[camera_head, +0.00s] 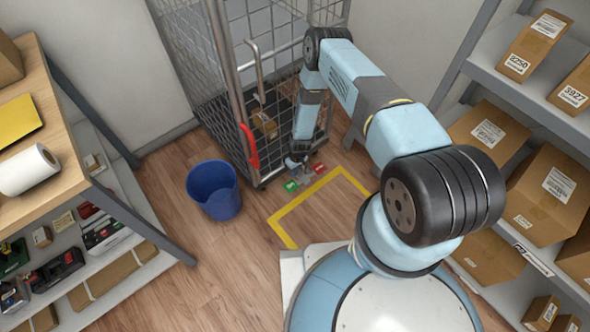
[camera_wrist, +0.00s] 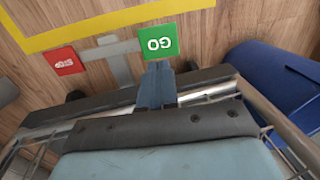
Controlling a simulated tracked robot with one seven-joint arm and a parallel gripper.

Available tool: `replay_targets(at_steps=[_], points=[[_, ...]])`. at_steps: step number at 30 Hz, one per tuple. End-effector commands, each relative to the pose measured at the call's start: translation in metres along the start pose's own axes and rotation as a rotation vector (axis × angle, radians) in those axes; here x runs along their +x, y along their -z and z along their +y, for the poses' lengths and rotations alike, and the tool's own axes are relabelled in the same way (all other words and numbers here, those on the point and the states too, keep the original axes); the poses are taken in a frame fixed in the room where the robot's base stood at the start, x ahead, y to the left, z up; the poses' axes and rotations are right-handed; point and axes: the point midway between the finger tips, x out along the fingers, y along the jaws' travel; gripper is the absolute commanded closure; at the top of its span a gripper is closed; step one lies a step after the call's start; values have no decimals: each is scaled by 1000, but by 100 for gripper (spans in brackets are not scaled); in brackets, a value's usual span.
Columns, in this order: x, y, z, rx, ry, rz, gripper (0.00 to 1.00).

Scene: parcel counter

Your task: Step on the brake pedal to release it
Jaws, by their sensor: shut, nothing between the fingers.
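The brake pedal at the foot of the wire roll cage (camera_head: 238,60) is a grey bar with two coloured plates. The green plate (camera_head: 290,186) reads GO in the wrist view (camera_wrist: 158,40). The red plate (camera_head: 319,168) also shows in the wrist view (camera_wrist: 64,60), with small lettering upside down. My gripper (camera_head: 299,166) is low beside the cage, just behind the plates. In the wrist view its shut, empty fingers (camera_wrist: 157,68) reach the near edge of the green plate. I cannot tell whether they touch it.
A blue bin (camera_head: 213,190) stands left of the cage; it also shows in the wrist view (camera_wrist: 265,70). A yellow line (camera_head: 305,205) marks the floor before the pedal. A red handle (camera_head: 249,146) hangs on the cage post. Shelves with parcels (camera_head: 545,190) stand right, a workbench (camera_head: 45,120) left.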

Motion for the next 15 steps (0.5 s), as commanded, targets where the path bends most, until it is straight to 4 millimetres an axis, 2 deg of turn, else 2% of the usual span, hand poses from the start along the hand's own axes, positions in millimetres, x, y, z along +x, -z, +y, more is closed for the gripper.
replay_targets(at_steps=[3,15], points=[[19,0,0,-1,0,0,100],[75,-1,0,0,0,0,100]])
